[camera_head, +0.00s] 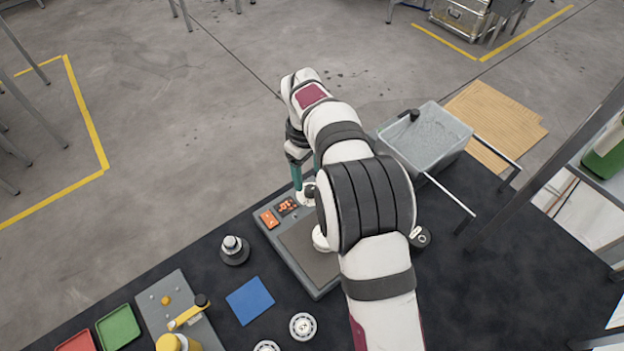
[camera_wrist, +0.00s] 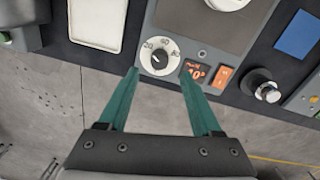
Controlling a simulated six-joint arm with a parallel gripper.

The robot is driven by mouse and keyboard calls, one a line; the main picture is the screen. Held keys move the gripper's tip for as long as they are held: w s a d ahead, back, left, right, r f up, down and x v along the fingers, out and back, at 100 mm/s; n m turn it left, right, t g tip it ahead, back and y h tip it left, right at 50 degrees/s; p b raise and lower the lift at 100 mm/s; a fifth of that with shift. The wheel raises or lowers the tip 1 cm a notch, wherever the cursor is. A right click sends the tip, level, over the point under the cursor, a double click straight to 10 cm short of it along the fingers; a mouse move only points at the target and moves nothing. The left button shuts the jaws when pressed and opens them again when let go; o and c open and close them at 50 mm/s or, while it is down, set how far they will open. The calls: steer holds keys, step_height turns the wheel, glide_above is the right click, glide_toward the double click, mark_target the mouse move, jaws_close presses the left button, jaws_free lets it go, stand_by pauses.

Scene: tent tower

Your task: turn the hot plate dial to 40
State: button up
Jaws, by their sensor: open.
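The hot plate (camera_head: 300,250) is a grey box with a dark top. It also shows in the wrist view (camera_wrist: 202,27). Its dial (camera_wrist: 159,56) is round and white, with number marks around it, 20 and 40 among them. I cannot tell its exact setting. My gripper (camera_wrist: 160,72) is open, its two teal fingers reaching to the dial's left and right sides; I cannot tell whether they touch it. An orange display (camera_wrist: 197,72) beside the dial shows a number ending in 0, partly behind the right finger. In the head view my arm covers part of the hot plate.
An orange switch (camera_wrist: 222,77) is beside the display. A white round object (camera_head: 321,238) rests on the plate top. A knobbed dark object (camera_head: 234,250) and a blue pad (camera_head: 250,300) lie left of the hot plate. A grey bin (camera_head: 425,140) stands behind right.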

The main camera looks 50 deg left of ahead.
mark_target(309, 188)
step_height(309, 188, down, 5)
steer(key=shift+w+r, duration=0.1)
jaws_close()
stand_by(0.4)
